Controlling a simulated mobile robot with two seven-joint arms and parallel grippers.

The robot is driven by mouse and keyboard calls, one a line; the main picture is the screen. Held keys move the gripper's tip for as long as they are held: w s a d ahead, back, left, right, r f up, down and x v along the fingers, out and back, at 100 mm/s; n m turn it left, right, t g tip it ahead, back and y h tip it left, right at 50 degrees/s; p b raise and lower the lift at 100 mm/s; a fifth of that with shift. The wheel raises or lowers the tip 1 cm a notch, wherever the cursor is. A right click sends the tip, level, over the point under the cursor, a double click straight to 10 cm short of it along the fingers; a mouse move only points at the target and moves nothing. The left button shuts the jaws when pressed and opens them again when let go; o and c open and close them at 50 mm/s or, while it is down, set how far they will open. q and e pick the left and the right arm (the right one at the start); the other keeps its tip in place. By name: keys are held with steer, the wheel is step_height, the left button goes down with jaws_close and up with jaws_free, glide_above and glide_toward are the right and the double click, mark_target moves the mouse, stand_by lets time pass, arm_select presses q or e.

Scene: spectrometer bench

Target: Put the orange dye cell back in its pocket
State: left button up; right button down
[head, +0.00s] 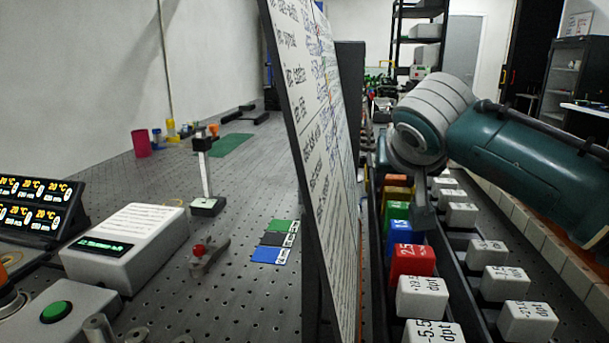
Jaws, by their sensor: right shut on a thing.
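My right gripper (424,212) comes in from the right and points down over a rack of labelled blocks. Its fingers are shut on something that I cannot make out. They stand beside the blue block (404,238) and the green block (394,214). An orange-brown block (396,193) sits farther back in the same row, partly hidden by the gripper. I cannot tell whether it is the orange dye cell, and I cannot pick out the pocket. My left gripper is not in view.
A tall whiteboard (312,130) stands between the rack and the perforated bench (150,265). A red block (411,261) and several white blocks (502,281) fill the rack's near part. A white box (125,245) and a small post stand (207,205) are on the left.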

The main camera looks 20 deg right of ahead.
steer(key=shift+c, duration=1.8)
jaws_free()
steer(key=shift+f, duration=0.1)
steer(key=shift+r, duration=0.25)
steer(key=p+v, duration=0.2)
steer(key=v, duration=1)
steer(key=shift+f, duration=0.1)
